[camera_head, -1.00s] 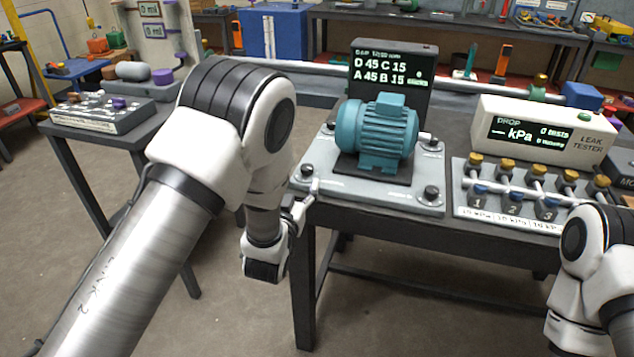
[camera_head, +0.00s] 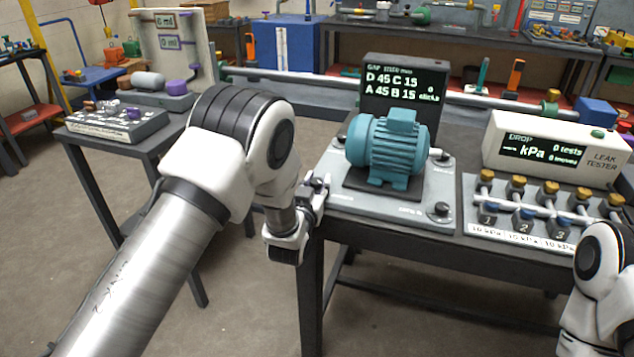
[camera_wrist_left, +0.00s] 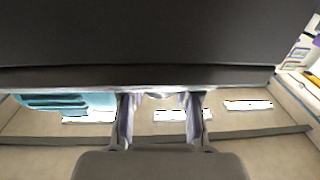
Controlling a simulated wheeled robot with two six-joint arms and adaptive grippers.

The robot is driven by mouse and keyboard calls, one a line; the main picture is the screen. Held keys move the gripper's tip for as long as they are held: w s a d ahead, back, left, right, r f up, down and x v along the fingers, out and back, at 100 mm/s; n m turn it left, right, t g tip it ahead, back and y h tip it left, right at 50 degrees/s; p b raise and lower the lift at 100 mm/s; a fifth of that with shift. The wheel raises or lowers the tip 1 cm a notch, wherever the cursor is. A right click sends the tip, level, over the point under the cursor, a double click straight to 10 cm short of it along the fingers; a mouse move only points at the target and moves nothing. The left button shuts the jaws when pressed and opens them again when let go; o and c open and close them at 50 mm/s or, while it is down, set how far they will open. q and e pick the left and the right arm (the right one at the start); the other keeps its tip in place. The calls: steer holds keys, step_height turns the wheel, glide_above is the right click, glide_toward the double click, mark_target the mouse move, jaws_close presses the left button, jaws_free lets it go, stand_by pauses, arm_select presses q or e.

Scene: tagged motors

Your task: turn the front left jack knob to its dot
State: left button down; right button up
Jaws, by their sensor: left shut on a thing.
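A teal motor (camera_head: 388,150) sits on a grey plate (camera_head: 385,205) with dark jack knobs at its corners. The front right knob (camera_head: 441,209) and back right knob (camera_head: 434,154) show clearly. My left gripper (camera_head: 319,187) is at the plate's front left corner and covers the front left knob in the head view. It is shut on that knob. In the left wrist view its two fingers (camera_wrist_left: 160,112) stand apart, with a pale rounded edge between them, while the motor (camera_wrist_left: 62,102) shows at the left. The knob's dot cannot be made out. My right gripper is out of view.
A dark gap display (camera_head: 402,88) stands behind the motor, reading D 45 C 15, A 45 B 15. A leak tester (camera_head: 550,150) and a valve block (camera_head: 540,215) are to the right.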

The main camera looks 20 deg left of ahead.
arm_select(q)
steer(key=shift+m+h, duration=0.4)
steer(key=shift+h, duration=0.2)
steer(key=shift+a+m+h+b, duration=0.1)
steer(key=shift+m+h+b, duration=0.4)
steer(key=shift+h, duration=0.5)
steer(key=m+g+h, duration=0.1)
steer(key=m+h, duration=0.1)
steer(key=h, duration=0.1)
steer(key=shift+m+h, duration=0.3)
steer(key=m+g+h, duration=0.2)
steer(key=m+h, duration=0.1)
steer(key=h, duration=0.1)
steer(key=shift+m+g+h, duration=0.3)
steer(key=shift+g+h, duration=0.1)
steer(key=shift+m+g+h+b, duration=0.4)
steer(key=shift+m+g+h, duration=1.55)
steer(key=shift+g, duration=0.25)
steer(key=c, duration=0.8)
jaws_free()
